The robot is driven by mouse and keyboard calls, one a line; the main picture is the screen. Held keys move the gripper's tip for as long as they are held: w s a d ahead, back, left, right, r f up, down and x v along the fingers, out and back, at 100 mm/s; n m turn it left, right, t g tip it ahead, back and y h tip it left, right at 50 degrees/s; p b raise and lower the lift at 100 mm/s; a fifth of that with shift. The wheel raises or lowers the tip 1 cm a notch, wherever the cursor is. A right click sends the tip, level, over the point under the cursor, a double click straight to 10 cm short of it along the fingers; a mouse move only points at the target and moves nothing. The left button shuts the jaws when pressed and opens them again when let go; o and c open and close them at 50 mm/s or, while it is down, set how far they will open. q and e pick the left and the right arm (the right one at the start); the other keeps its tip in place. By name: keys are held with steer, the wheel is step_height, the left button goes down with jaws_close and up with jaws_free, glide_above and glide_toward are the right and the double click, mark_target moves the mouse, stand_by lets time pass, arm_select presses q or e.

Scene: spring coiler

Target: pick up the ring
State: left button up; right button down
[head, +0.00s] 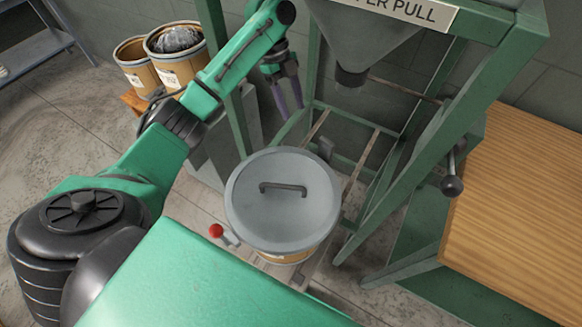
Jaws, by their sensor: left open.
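I cannot make out a separate ring in the head view. My left gripper (290,108) hangs at the top centre with its two dark purple fingers apart and pointing down. Nothing shows between them. It is above and behind the drum as seen here, apart from it, by the green frame's post. The drum (290,257) is brown, with a grey round lid (300,215) that has a dark bar handle (283,187). Whether a ring sits around the lid's edge cannot be told. My right gripper is not in view.
A green frame (385,200) carries a grey hopper (365,35) with a spout. A black-knobbed lever (452,184) sticks out at right. A wooden tabletop (530,190) is at right. Two open drums (175,65) stand at back left. A red knob (216,231) is beside the lidded drum.

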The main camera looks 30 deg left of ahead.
mark_target(326, 139)
arm_select(q)
steer(key=s+d+p, duration=0.1)
steer(key=d, duration=0.2)
steer(key=s+d+r+p, duration=0.1)
steer(key=d, duration=0.2)
steer(key=s+d+p, duration=0.1)
steer(key=s+d, duration=0.1)
steer(key=shift+d+r, duration=0.15)
steer(key=shift+d, duration=0.25)
steer(key=shift+d+f, duration=0.2)
steer(key=shift+d, duration=0.1)
steer(key=shift+d+p, duration=0.35)
steer(key=shift+d, duration=0.25)
steer(key=x, duration=0.4)
steer(key=shift+s+f, duration=0.15)
steer(key=shift+f, duration=0.4)
steer(key=shift+c, duration=0.9)
jaws_close()
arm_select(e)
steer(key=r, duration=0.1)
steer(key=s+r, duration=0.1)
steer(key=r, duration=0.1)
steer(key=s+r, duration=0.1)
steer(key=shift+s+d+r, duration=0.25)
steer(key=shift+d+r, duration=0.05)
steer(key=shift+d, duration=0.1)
